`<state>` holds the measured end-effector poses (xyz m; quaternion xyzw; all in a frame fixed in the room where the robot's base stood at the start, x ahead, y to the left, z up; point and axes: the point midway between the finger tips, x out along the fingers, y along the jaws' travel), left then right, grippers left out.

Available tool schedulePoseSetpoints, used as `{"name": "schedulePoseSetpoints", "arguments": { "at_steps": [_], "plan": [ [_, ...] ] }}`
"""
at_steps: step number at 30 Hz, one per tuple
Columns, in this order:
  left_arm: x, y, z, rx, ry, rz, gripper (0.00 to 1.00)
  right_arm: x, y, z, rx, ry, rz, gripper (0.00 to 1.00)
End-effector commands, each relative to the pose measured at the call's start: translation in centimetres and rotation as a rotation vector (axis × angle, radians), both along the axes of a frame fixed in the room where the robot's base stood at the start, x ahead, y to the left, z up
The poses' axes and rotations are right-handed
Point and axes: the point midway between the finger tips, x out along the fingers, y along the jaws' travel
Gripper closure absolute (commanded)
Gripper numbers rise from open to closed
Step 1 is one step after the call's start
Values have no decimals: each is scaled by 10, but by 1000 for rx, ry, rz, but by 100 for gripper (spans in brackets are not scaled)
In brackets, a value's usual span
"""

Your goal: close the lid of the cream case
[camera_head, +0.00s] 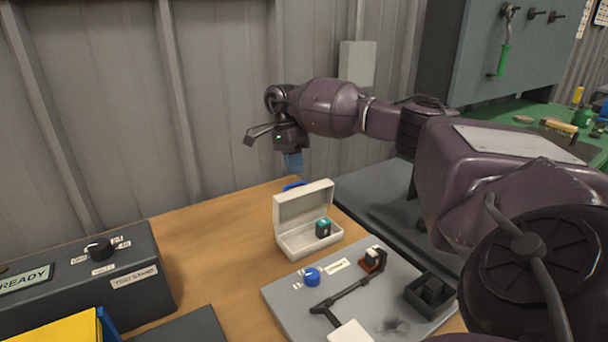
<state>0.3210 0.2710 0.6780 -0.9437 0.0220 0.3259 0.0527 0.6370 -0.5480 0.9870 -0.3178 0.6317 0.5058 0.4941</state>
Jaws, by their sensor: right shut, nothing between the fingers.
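The cream case (292,248) stands on the wooden table with its lid (303,203) raised open at the back. A small dark block with a teal top (323,228) sits inside it, toward the right. My right gripper (292,164) is shut and empty, pointing down. In the picture it is above the lid, apart from it, with the wall behind. My left gripper is out of view.
A grey panel (278,296) with a blue knob (312,277) lies in front of the case. A dark control box (135,295) stands at left. Bare wooden table (215,245) lies left of the case.

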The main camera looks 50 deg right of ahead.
Motion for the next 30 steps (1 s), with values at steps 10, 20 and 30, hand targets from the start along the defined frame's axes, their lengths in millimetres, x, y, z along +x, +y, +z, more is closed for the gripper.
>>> {"name": "schedulePoseSetpoints", "arguments": {
  "at_steps": [10,20,30],
  "plan": [
    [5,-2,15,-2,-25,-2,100,-33,10,-6,-1,-3,1,100],
    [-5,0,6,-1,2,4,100,-40,13,-10,0,1,0,100],
    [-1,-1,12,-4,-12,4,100,-40,13,-8,-3,-12,1,100]
  ]
}}
